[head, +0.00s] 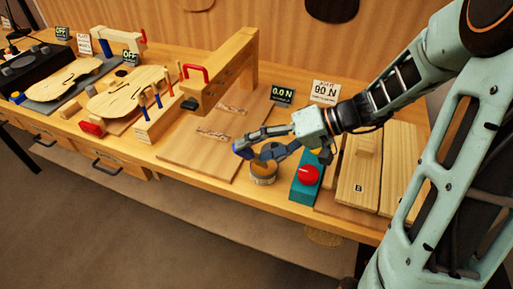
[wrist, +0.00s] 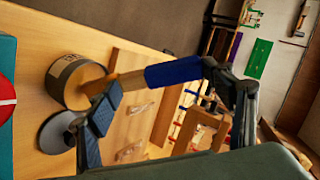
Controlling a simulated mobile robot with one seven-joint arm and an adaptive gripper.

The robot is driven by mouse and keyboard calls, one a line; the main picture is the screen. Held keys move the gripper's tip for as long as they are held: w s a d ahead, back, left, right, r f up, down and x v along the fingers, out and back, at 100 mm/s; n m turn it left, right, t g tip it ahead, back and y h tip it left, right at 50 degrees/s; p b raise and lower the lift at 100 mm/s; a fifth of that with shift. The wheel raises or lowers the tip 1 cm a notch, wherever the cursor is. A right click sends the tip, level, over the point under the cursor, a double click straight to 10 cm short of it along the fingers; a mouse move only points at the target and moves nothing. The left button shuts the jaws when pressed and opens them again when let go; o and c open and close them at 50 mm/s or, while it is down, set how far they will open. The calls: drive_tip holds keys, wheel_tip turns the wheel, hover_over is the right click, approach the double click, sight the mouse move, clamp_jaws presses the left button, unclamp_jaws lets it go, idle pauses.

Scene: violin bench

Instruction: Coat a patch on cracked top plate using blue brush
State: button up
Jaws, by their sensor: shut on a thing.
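My gripper (head: 256,150) is shut on the blue brush (head: 240,151), just above and left of a small round pot (head: 263,175). In the wrist view the brush's blue handle (wrist: 173,72) lies between my fingers, and its tan end points at the pot (wrist: 62,84). I cannot tell whether the tip touches the pot's contents. Two pale violin plates lie to the left: one (head: 122,90) on a stand beside the clamps, one (head: 62,82) on a dark mat further left. No crack is clear on either. A flat wooden board (head: 190,150) bears two pale ragged strips.
A teal box with a red button (head: 307,175) stands right of the pot. Wooden panels (head: 360,175) lie further right. A wooden press frame (head: 215,80) with a red handle stands behind the board. Displays read OFF and 0.0 N. The board's front is clear.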

wheel_tip(320, 180, up, 7)
drive_tip(key=p, duration=0.3)
idle(0.4)
drive_tip(key=shift+s+f, duration=0.1)
drive_tip(key=shift+f, duration=0.05)
idle(0.5)
